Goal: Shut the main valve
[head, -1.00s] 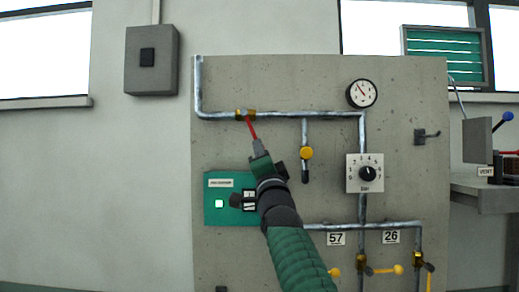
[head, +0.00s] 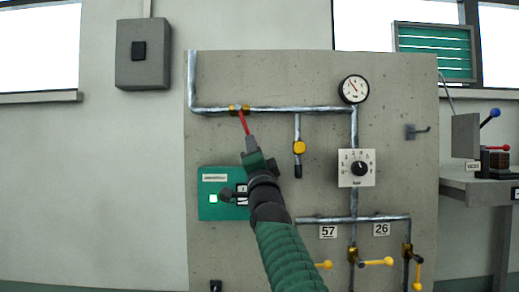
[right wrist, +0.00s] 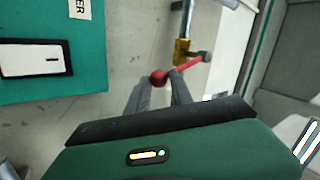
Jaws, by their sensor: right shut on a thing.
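A brass valve (head: 239,108) with a red lever (head: 244,123) sits on the upper horizontal pipe of the grey board. The lever points down and slightly right, across the pipe's line. My right gripper (head: 249,143) is shut on the lever's lower end. In the right wrist view the brass valve (right wrist: 181,50) and the red lever (right wrist: 188,66) show beyond the fingers, with its round red end (right wrist: 158,78) at the fingertips (right wrist: 161,82) of my right gripper. My left gripper is not in view.
A green panel (head: 207,208) with a lit button lies left of my right arm. A yellow-knobbed branch (head: 299,147), a pressure gauge (head: 354,89) and a dial (head: 359,168) are to the right. Yellow-handled valves (head: 375,262) stand lower right. A hook (head: 416,132) sticks out near the board's right edge.

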